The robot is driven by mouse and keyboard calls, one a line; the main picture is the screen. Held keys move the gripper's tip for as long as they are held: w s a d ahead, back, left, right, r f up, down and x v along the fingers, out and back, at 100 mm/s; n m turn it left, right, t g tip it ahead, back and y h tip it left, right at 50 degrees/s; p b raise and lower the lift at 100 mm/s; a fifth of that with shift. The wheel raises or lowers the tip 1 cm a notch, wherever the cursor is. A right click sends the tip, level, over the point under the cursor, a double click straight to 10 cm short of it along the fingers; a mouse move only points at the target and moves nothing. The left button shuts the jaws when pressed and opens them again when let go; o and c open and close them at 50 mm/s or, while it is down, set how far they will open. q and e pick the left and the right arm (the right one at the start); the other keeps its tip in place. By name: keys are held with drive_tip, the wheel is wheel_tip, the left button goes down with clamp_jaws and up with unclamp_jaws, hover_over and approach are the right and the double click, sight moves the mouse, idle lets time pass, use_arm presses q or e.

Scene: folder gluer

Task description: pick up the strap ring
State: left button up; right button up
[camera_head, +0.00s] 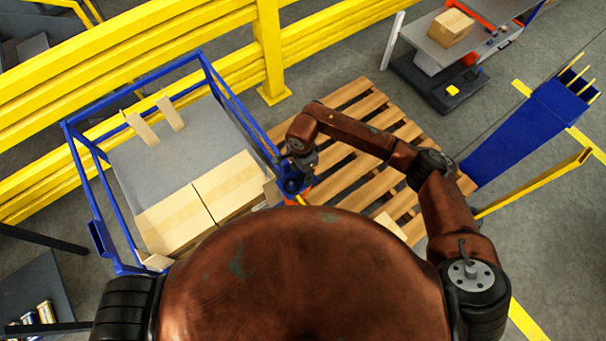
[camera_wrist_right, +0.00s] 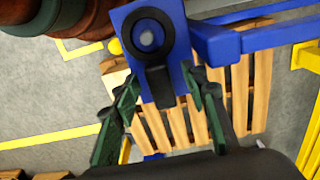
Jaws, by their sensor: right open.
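My right gripper (camera_head: 295,172) is at the right corner of the blue-framed table in the head view. In the right wrist view its two dark green fingers (camera_wrist_right: 165,82) are apart and open. A blue plate (camera_wrist_right: 128,25) with a dark round ring-like part (camera_wrist_right: 150,37), grey in the middle, lies just beyond the fingertips. A black tab (camera_wrist_right: 160,87) hangs below it between the fingers. I cannot tell for certain which part is the strap ring, or whether a finger touches it. My left gripper is out of view.
The blue-framed table (camera_head: 165,72) carries cardboard boxes (camera_head: 225,190). A wooden pallet (camera_head: 365,105) lies on the floor to its right. A yellow guard rail (camera_head: 150,40) runs behind. A blue post (camera_head: 530,120) and a yellow bar (camera_head: 540,182) stand at the right.

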drive_tip(key=shift+f, duration=0.45)
drive_tip(key=shift+c, duration=0.2)
clamp_jaws()
